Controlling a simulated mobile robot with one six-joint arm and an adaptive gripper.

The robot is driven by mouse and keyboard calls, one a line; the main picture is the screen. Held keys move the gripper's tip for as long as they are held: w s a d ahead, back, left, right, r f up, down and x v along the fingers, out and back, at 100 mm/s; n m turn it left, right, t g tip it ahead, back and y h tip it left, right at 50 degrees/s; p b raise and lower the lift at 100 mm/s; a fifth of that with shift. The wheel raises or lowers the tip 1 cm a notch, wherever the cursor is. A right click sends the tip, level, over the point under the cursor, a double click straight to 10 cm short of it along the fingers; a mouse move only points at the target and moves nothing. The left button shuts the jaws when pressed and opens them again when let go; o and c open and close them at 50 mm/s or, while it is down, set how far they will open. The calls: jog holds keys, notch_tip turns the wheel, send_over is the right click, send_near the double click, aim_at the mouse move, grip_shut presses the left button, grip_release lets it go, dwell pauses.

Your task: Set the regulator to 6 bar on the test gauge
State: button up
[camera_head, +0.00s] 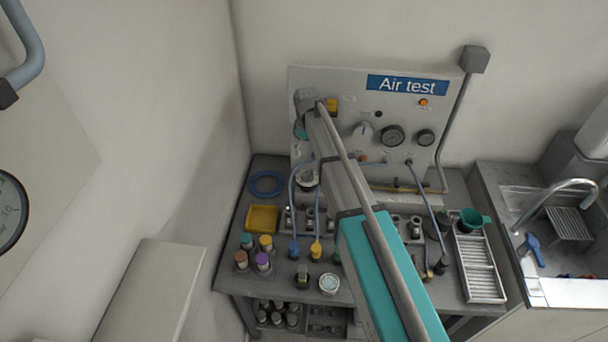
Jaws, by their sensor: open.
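The grey "Air test" panel (348,84) stands at the back of the bench. A pale knob (363,131) on it may be the regulator; I cannot confirm this.
The bench holds a yellow tray (262,219), coloured-cap bottles (263,262), blue hoses (292,190), a slotted tray (478,264) and a green funnel (472,219). A sink with a tap (560,190) is at right. A pale box (150,290) stands at lower left.

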aim_at(308, 174)
jog(key=shift+f+b, duration=5.55)
jog(key=shift+f, duration=0.3)
jog(key=c, duration=1)
jog(key=shift+a, duration=0.15)
